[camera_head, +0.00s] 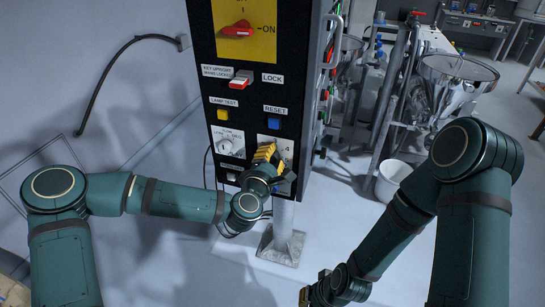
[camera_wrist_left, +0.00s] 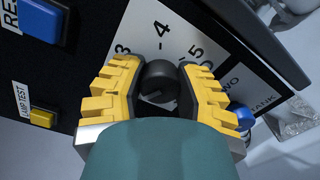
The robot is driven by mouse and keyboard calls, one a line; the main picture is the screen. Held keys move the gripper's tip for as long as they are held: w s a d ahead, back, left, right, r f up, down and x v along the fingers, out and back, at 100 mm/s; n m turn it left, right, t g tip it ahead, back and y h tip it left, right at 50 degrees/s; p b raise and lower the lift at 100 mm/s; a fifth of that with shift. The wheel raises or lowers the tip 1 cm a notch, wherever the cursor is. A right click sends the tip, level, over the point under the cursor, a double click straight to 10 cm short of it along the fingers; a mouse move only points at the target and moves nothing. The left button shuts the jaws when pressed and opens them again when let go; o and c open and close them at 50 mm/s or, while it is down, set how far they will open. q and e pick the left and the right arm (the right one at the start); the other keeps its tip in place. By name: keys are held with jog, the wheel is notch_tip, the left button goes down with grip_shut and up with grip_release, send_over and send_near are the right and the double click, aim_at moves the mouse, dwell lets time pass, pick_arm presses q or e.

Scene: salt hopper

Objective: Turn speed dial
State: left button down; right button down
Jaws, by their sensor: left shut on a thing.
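The speed dial is a round black knob (camera_wrist_left: 160,80) on a white plate (camera_wrist_left: 165,28) marked 3, 4 and 5. My left gripper (camera_wrist_left: 158,88) has its yellow ridged fingers on both sides of the knob, shut on it. In the head view my left gripper (camera_head: 265,153) is at the lower right of the black panel (camera_head: 258,72) and hides the knob. Part of the dial's plate (camera_head: 286,148) shows beside it. My right gripper (camera_head: 312,296) is low at the bottom edge, partly cut off, away from the panel.
A blue reset button (camera_head: 273,123), a yellow lamp test button (camera_head: 222,114), another dial plate (camera_head: 228,142), a red-handled key switch (camera_head: 241,80) and a large red rotary switch (camera_head: 237,29) share the panel. A steel hopper (camera_head: 455,75) and a white bucket (camera_head: 393,178) stand right.

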pick_arm(q)
jog(key=shift+r, duration=0.15)
dwell(0.3)
jog(key=c, duration=0.6)
grip_release()
jog(key=v, duration=1.2)
